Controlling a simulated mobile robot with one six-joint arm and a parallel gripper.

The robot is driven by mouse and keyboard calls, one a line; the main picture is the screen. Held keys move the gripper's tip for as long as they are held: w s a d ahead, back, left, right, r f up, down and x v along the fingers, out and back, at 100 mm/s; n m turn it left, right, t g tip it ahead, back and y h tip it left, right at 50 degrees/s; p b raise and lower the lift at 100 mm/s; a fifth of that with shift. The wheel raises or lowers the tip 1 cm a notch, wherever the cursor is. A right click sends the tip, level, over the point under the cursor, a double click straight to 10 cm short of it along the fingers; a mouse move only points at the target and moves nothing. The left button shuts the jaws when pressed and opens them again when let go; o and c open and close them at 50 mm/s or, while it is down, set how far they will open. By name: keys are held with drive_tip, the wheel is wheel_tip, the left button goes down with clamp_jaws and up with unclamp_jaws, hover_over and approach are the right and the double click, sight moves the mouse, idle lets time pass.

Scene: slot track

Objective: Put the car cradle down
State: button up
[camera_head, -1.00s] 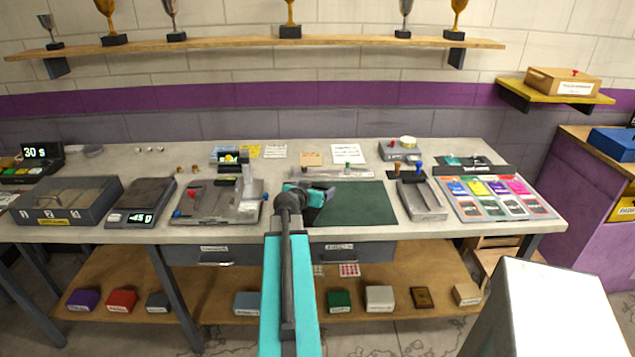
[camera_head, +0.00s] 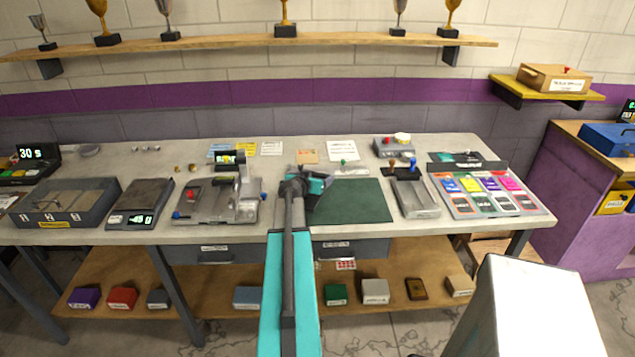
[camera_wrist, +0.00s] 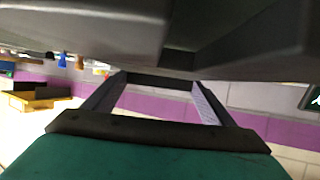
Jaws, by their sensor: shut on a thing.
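My gripper (camera_head: 316,184) is over the left part of the dark green mat (camera_head: 362,203) on the bench. In the wrist view my gripper's two fingers (camera_wrist: 155,82) reach from the teal body to a large dark grey piece, which I take to be the car cradle (camera_wrist: 245,48). It fills the top of that view, and my gripper is shut on it. In the head view the cradle is hidden or cannot be told apart from my gripper. I cannot tell whether its underside touches the bench.
Left of my gripper stands a grey fixture (camera_head: 247,206) with a raised post. A grey bar with a green knob (camera_head: 352,171) lies behind the mat. A grey tray (camera_head: 419,203) with stamps stands right of it. The mat's right part is clear.

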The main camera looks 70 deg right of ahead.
drive_tip(key=shift+w+d+p, duration=0.1)
drive_tip(key=shift+d+p, duration=0.35)
drive_tip(key=shift+d, duration=0.05)
drive_tip(key=f, duration=0.2)
drive_tip(key=shift+s+f, duration=0.2)
drive_tip(key=shift+f, duration=0.1)
drive_tip(key=shift+w+a+f+b, duration=0.1)
drive_tip(key=shift+w+f+b, duration=0.15)
drive_tip(key=shift+f, duration=0.25)
drive_tip(key=shift+s+f, duration=0.1)
drive_tip(key=shift+f, duration=0.05)
drive_tip(key=o, duration=1)
drive_tip(key=shift+r, duration=0.2)
